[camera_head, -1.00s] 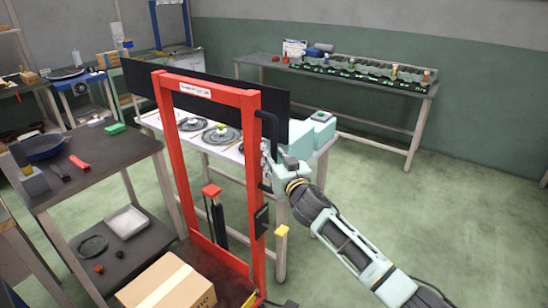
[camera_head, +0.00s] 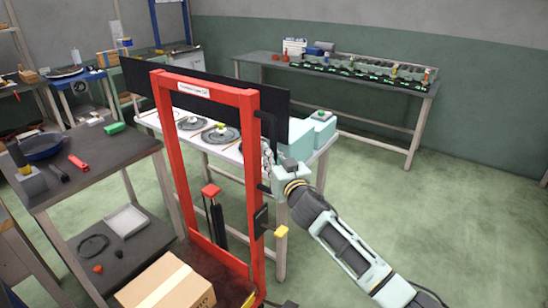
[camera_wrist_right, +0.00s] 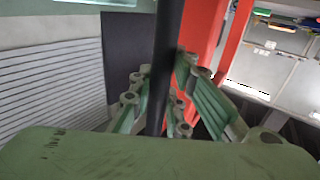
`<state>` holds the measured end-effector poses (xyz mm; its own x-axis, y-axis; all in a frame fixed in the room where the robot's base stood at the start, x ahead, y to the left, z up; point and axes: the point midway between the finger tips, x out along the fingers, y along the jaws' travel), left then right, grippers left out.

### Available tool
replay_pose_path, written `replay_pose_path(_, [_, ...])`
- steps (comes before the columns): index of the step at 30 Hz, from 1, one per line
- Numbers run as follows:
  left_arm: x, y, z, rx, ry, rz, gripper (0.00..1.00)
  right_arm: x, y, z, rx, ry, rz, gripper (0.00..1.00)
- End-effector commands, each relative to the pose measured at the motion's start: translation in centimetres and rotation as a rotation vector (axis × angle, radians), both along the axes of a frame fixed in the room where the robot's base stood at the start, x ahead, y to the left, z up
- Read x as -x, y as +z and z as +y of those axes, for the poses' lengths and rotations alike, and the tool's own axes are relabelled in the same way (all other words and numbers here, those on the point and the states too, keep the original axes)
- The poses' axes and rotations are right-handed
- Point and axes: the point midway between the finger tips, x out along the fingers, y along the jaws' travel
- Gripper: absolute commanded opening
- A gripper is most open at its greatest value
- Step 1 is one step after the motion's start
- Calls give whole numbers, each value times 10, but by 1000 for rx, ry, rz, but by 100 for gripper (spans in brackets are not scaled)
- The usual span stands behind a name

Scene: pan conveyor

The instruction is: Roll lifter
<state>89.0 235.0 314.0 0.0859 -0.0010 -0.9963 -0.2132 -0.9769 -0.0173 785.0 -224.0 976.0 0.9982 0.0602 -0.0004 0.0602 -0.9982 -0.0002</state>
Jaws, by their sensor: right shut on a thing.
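The lifter is a red upright frame (camera_head: 168,150) with a white label on its top bar, a black side handle and a cardboard box (camera_head: 170,285) at its base. My right gripper (camera_head: 268,160) is at the right post of the frame. In the right wrist view its green-grey fingers (camera_wrist_right: 158,105) are closed around the black handle bar (camera_wrist_right: 168,60), which runs upright between them. The red post (camera_wrist_right: 203,35) stands just behind the bar. My left gripper is in neither view.
A dark two-level table (camera_head: 95,165) with a blue pan (camera_head: 42,146) stands close on the left. A white table (camera_head: 230,152) with plates is behind the lifter. A long bench (camera_head: 390,83) is at the back right. The green floor (camera_head: 440,210) at right is open.

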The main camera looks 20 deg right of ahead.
Motion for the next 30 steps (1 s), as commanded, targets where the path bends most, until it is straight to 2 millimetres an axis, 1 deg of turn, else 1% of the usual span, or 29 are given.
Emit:
replay_pose_path(1, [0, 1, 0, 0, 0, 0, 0, 8, -6, 17, -7, 21, 7, 0])
replay_pose_path(9, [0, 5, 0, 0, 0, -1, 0, 46, -7, 68, -15, 29, 8, 0])
replay_pose_path(15, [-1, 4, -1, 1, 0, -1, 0, 72, -6, 101, -15, 27, 7, 0])
replay_pose_path(18, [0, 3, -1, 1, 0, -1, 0, 82, -4, 113, -14, 24, 4, 0])
replay_pose_path(21, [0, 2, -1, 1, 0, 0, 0, 89, -2, 121, -11, 18, 1, 0])
replay_pose_path(30, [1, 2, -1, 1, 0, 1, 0, 99, 2, 134, -6, 16, -6, 0])
